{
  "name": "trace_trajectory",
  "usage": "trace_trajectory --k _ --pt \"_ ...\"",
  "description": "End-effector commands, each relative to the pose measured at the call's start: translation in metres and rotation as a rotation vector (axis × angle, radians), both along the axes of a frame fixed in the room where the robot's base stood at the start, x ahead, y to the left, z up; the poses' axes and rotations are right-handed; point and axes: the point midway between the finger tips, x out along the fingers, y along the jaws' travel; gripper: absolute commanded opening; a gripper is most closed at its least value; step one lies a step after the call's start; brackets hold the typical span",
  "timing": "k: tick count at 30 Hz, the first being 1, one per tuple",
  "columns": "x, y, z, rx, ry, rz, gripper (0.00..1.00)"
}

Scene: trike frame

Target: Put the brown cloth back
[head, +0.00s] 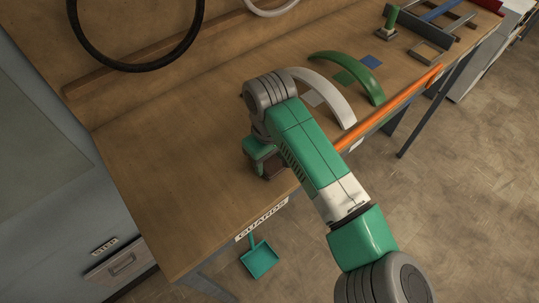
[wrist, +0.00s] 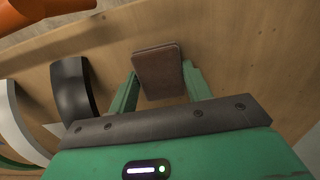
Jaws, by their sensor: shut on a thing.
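The brown cloth (wrist: 160,72) looks like a flat, folded brown pad between the two green fingers of my gripper (wrist: 160,80) in the wrist view. The gripper is shut on it. In the head view my gripper (head: 260,158) points down over the near part of the wooden bench, close to its front edge. A small dark brown part of the cloth (head: 272,168) shows beside the fingers there. I cannot tell whether the cloth touches the bench top.
A white arched guard (head: 327,88) and a green one (head: 352,70) lie right of my gripper; a black one (wrist: 72,90) shows in the wrist view. An orange bar (head: 405,103) runs along the front edge. The bench (head: 165,165) is clear to the left.

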Motion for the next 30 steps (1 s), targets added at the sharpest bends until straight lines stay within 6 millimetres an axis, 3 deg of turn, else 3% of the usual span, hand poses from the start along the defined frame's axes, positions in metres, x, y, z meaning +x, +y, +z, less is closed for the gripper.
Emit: trace_trajectory --k 9,10,12,13,23,30 --pt "0.000 0.001 -0.003 0.001 0.000 0.000 0.24" --pt "0.000 0.000 -0.003 0.001 0.000 0.001 0.55" --pt "0.000 0.000 -0.003 0.001 -0.001 0.001 0.69" --pt "0.000 0.000 -0.003 0.001 -0.001 0.001 0.71" --pt "0.000 0.000 0.004 0.000 -0.003 0.001 0.71" --pt "0.001 0.001 0.060 0.002 -0.005 0.002 0.71"
